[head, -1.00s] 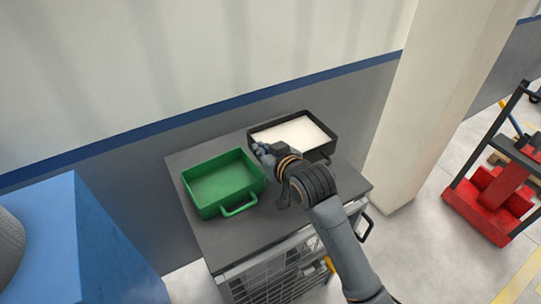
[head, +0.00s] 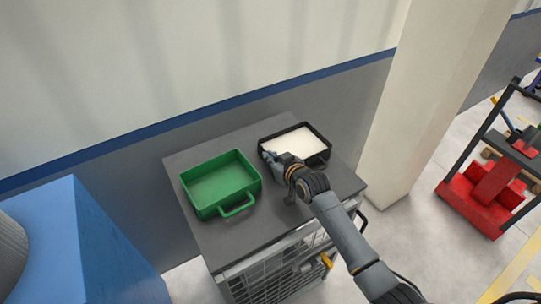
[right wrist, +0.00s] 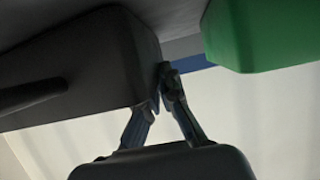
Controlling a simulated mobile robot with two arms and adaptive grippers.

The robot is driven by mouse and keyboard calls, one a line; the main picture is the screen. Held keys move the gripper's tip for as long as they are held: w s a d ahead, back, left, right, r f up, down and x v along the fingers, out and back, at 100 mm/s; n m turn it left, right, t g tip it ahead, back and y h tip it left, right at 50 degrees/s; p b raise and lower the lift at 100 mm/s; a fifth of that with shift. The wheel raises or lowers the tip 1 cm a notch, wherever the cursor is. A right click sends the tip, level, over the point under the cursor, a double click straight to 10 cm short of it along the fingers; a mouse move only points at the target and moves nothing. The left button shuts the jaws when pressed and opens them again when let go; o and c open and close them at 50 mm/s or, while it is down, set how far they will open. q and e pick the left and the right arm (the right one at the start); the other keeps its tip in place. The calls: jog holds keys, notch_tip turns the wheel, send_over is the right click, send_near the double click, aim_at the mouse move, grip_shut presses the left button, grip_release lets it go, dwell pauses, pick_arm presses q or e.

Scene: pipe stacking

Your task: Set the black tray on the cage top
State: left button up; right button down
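The black tray (head: 325,157), with a white filling, is at the back right of the dark cage top (head: 245,243), level and resting on it or just above; I cannot tell which. My right gripper (head: 268,156) is at the tray's left side. In the right wrist view the tray (right wrist: 85,60) fills the upper left, and my gripper's fingertips (right wrist: 160,88) are close together at its edge, seemingly shut on its wall. The exact contact is dark. My left gripper is not in view.
A green tray (head: 205,211) with a front handle sits on the cage top left of the black tray, with a gap between. A wall runs behind, a pale pillar (head: 425,100) stands right. A blue block (head: 80,240) is at left, a red cart (head: 475,205) far right.

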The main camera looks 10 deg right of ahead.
jog(key=c, duration=2)
grip_release()
jog(key=shift+f, duration=0.15)
jog(key=o, duration=0.5)
jog(key=shift+s+r, duration=0.1)
jog(key=shift+r, duration=0.1)
jog(key=b+v, duration=0.1)
jog(key=v, duration=1)
jog(key=shift+s+d+r, duration=0.1)
jog(key=shift+s+r, duration=0.05)
jog(key=shift+s, duration=0.25)
